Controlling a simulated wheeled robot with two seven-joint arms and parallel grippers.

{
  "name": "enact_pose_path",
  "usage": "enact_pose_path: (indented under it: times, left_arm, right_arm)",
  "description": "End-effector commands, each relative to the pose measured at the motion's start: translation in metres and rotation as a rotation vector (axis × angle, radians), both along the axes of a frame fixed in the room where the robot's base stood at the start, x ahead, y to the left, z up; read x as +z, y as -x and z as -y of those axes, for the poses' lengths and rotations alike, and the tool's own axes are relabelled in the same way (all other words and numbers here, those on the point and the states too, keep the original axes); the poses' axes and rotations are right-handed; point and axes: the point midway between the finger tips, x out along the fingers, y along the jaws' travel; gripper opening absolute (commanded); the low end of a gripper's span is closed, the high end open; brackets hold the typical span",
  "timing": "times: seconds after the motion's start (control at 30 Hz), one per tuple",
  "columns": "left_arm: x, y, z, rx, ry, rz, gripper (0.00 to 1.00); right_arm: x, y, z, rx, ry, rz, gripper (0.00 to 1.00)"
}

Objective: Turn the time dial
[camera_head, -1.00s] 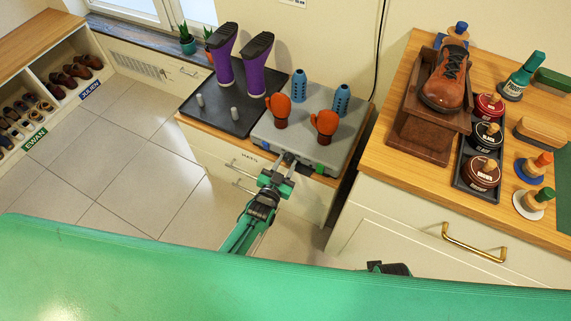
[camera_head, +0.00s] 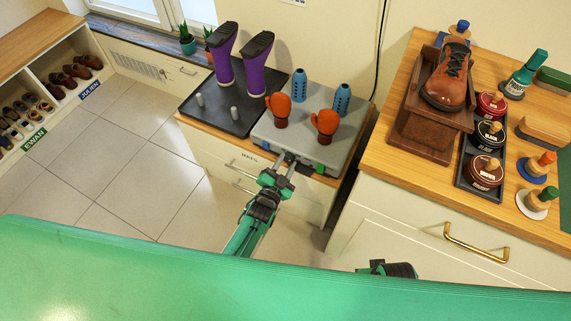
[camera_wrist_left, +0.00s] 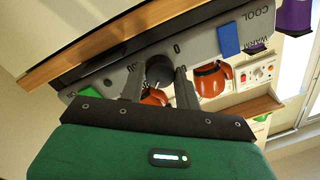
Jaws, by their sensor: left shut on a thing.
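The grey dryer unit (camera_head: 268,133) stands on the low cabinet, and its front edge faces me. The time dial (camera_wrist_left: 159,69) is a dark round knob on the unit's grey front panel in the left wrist view. My left gripper (camera_wrist_left: 158,80) has one finger on each side of the dial and is shut on it.
Two orange mittens (camera_head: 326,122) and two blue ribbed posts (camera_head: 342,97) stand on the unit. Purple boots (camera_head: 254,74) stand on the black tray (camera_head: 226,124) at left. A blue button (camera_wrist_left: 228,39) sits near the dial. The wooden counter (camera_head: 395,172) is at right.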

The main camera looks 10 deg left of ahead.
Motion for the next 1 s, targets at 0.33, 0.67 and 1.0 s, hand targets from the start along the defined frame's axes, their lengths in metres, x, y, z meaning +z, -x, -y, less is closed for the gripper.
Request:
enact_pose_path:
  times: [0.33,0.67,1.0]
  left_arm:
    - [-0.001,0.001,0.0,0.0,0.001,-0.003,0.53]
    - [0.0,0.002,0.0,0.001,0.002,-0.001,0.55]
    - [-0.001,0.048,-0.013,0.0,0.001,-0.004,0.55]
  right_arm:
    - [-0.001,0.0,0.0,0.0,0.0,-0.001,0.0]
    - [0.0,-0.001,0.0,0.0,0.0,0.0,0.0]
    - [-0.007,0.001,0.0,0.0,0.002,-0.006,0.0]
